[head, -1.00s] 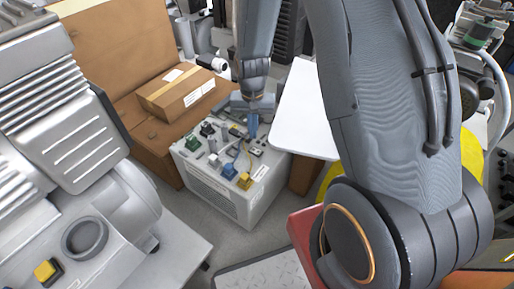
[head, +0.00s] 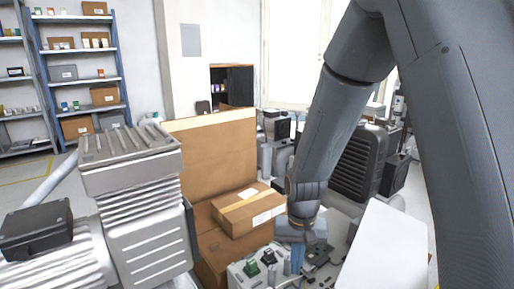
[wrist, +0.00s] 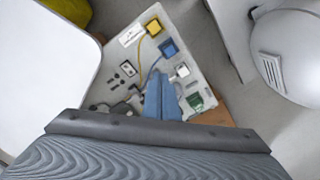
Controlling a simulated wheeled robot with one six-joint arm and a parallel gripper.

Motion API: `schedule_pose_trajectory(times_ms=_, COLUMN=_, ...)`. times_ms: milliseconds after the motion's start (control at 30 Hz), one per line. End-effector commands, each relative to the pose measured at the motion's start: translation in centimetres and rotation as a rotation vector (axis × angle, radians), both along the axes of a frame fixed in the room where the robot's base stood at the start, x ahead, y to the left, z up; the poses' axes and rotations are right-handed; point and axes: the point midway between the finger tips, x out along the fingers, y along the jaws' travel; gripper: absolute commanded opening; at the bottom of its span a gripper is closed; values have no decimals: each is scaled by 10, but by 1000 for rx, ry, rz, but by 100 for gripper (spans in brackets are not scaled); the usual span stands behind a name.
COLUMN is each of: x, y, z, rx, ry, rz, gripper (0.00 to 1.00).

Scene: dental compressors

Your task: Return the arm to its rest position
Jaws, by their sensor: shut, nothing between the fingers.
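My gripper (head: 297,258) hangs pointing down over a light grey box with electrical parts (head: 238,272) in the head view. Its blue fingers are together and nothing shows between them. In the wrist view the closed fingers (wrist: 161,98) are in front of the same box's top panel (wrist: 150,72), which carries yellow, blue, white and green connectors. The fingers hide part of the panel, and I cannot tell how far above it they are. My arm (head: 335,130) reaches down from the upper right of the head view.
A cardboard box (head: 248,212) sits on a brown surface just left of my gripper. A white panel (head: 385,250) stands close on the right. A grey ribbed compressor (head: 140,205) fills the left foreground. Blue shelves (head: 82,75) stand far back.

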Motion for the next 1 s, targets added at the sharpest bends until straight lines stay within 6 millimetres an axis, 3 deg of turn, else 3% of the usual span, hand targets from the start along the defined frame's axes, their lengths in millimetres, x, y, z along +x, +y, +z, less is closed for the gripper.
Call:
schedule_pose_trajectory(times_ms=200, x=-54, y=47, z=55, rx=10, ry=-9, rz=207, gripper=0)
schedule_pose_trajectory(times_ms=400, x=-110, y=75, z=92, rx=21, ry=-11, rz=390, gripper=0)
schedule_pose_trajectory(times_ms=833, x=-192, y=91, z=127, rx=36, ry=-13, rz=638, gripper=0)
schedule_pose_trajectory(times_ms=1000, x=-194, y=83, z=144, rx=34, ry=-10, rz=618, gripper=0)
